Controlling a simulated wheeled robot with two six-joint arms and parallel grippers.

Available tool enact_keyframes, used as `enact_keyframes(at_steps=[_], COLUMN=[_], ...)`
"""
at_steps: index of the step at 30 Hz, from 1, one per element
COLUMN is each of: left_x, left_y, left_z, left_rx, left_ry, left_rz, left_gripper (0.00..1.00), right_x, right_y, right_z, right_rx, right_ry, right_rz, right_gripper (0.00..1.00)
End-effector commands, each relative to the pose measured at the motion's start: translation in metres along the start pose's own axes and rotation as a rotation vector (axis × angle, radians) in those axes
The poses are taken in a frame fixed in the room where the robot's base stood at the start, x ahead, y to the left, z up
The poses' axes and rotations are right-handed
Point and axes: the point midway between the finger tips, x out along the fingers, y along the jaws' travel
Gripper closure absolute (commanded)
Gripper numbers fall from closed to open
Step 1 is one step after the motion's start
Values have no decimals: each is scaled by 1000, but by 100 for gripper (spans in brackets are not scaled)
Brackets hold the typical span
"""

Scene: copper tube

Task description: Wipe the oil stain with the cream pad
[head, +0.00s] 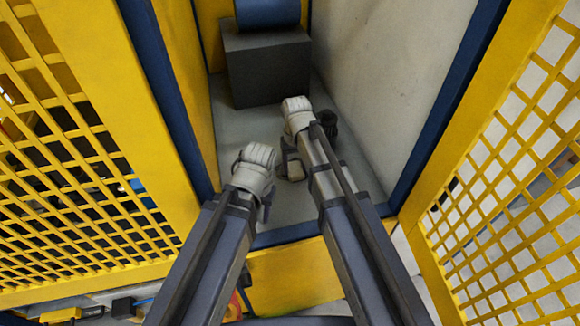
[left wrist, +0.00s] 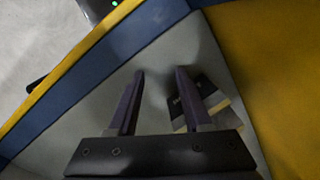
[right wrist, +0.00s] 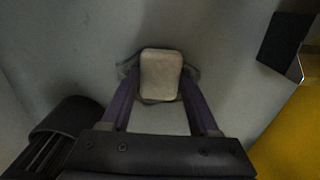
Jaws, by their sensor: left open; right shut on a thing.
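The cream pad (right wrist: 160,75) is between the fingertips of my right gripper (right wrist: 160,92), which is shut on it. The dark oil stain (right wrist: 190,73) shows on the grey floor around the pad, at its sides and lower edge. The pad covers its middle, and I cannot tell if pad and floor touch. In the head view the pad (head: 296,171) shows beside my right arm; the stain cannot be made out there. My left gripper (left wrist: 161,88) is open and empty over the floor, left of the right one in the head view (head: 266,203).
A dark grey block (head: 267,75) with a blue cylinder (head: 267,14) stands at the back. A black round object (right wrist: 68,125) is left of the pad in the right wrist view. A labelled dark box (left wrist: 207,91) lies behind my left gripper's finger. Yellow and pale walls (head: 375,80) enclose the narrow floor.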

Motion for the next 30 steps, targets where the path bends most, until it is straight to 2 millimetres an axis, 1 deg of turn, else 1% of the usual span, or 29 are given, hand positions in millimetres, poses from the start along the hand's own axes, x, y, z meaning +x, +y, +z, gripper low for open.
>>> enact_keyframes(at_steps=[1, 6, 16, 27, 30], left_x=[1, 2, 2, 0, 0], left_y=[0, 0, 0, 0, 0], left_z=[0, 0, 0, 0, 0], left_rx=[0, 0, 0, 0, 0], left_ry=[0, 0, 0, 0, 0], left_rz=[0, 0, 0, 0, 0], left_gripper=[50, 50, 50, 50, 50], right_x=[1, 2, 2, 0, 0], right_y=[5, 18, 25, 54, 56], right_z=[0, 0, 0, 0, 0], right_rx=[2, 1, 2, 2, 1], right_ry=[0, 0, 0, 0, 0], right_rz=[0, 0, 2, 1, 1], right_gripper=[83, 83, 83, 83, 83])
